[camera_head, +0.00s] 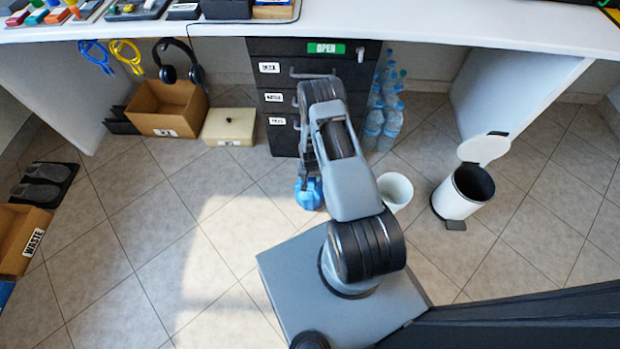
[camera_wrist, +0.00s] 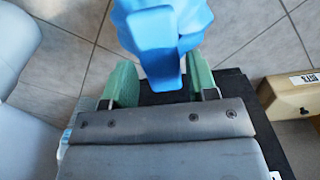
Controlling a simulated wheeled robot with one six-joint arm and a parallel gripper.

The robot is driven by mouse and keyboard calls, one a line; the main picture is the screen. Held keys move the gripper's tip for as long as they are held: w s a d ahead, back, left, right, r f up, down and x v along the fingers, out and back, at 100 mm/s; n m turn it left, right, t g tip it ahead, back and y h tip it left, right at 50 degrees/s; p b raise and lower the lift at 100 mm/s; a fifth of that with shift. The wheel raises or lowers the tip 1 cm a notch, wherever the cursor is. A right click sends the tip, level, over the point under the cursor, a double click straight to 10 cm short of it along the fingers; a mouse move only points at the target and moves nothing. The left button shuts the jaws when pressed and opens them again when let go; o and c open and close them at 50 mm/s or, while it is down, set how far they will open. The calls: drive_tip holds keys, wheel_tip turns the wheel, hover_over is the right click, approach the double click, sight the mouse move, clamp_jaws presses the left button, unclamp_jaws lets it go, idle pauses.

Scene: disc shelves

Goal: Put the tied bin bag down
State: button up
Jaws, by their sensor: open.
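The tied bin bag (camera_head: 308,194) is blue and shows low beside my arm, in front of the black drawer cabinet. In the wrist view the bag (camera_wrist: 165,30) fills the top middle, with its narrow part between the two green fingers. My gripper (camera_wrist: 161,82) is open around that part, with a gap visible on both sides. In the head view my arm hides most of the gripper. I cannot tell whether the bag's underside touches the floor.
A white pedal bin (camera_head: 463,195) stands open at the right, and a white bucket (camera_head: 396,190) stands right of my arm. Water bottles (camera_head: 374,125) are beside the drawer cabinet (camera_head: 275,80). A cardboard box (camera_head: 168,108) and a beige box (camera_head: 229,126) sit left. The tiled floor at left centre is clear.

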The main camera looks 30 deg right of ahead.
drive_tip(key=a+r+n+t+p, duration=0.1)
drive_tip(key=a+r, duration=0.1)
drive_tip(key=r, duration=1.6)
drive_tip(key=a+r+n+p, duration=0.2)
drive_tip(key=a+r, duration=0.1)
drive_tip(key=r, duration=1.4)
drive_tip(key=s+a+r+n+t, duration=0.1)
drive_tip(key=s+a+r, duration=0.1)
drive_tip(key=s+r, duration=0.5)
drive_tip(key=s+a+r+n, duration=0.1)
drive_tip(key=s+a+r, duration=0.1)
drive_tip(key=s+r, duration=0.6)
drive_tip(key=shift+s+a+r+n+t, duration=0.2)
drive_tip(key=shift+s+a+n+t, duration=0.1)
drive_tip(key=shift+n+t, duration=0.1)
